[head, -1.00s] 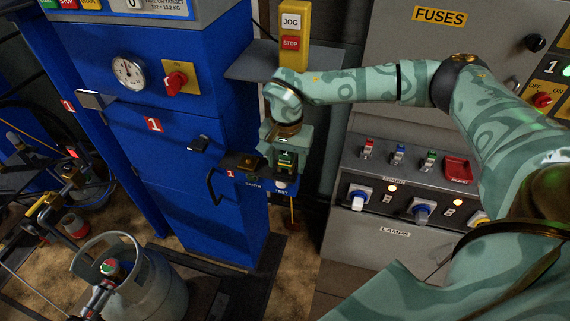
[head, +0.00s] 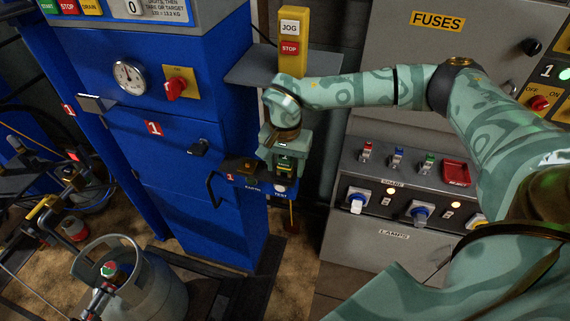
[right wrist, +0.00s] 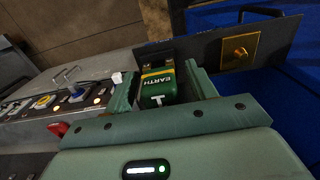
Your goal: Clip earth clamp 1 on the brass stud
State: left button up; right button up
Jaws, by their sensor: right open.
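The earth clamp (right wrist: 157,88) is a green block with a yellow band and the word EARTH, standing between the two fingers of my right gripper (right wrist: 160,88) in the right wrist view. The fingers are open, with narrow gaps beside the clamp. In the head view my right gripper (head: 285,172) points down over the shelf's right part and mostly hides the clamp. The brass stud (right wrist: 240,53) sits on a brass plate on the dark shelf, apart from the clamp. It also shows in the head view (head: 247,165), left of the gripper. My left gripper is not in view.
The dark shelf (right wrist: 270,42) carries the marks 1, EARTH and TEST and juts from the blue cabinet (head: 165,185). A yellow JOG/STOP box (head: 290,40) stands behind my right arm. A grey lamp panel (head: 395,235) is to the right, a gas cylinder (head: 150,285) lower left.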

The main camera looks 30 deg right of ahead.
jog(key=shift+p, duration=0.35)
dwell(0.4)
grip_shut()
jog(key=shift+r+p, duration=2.95)
jog(key=shift+p, duration=0.05)
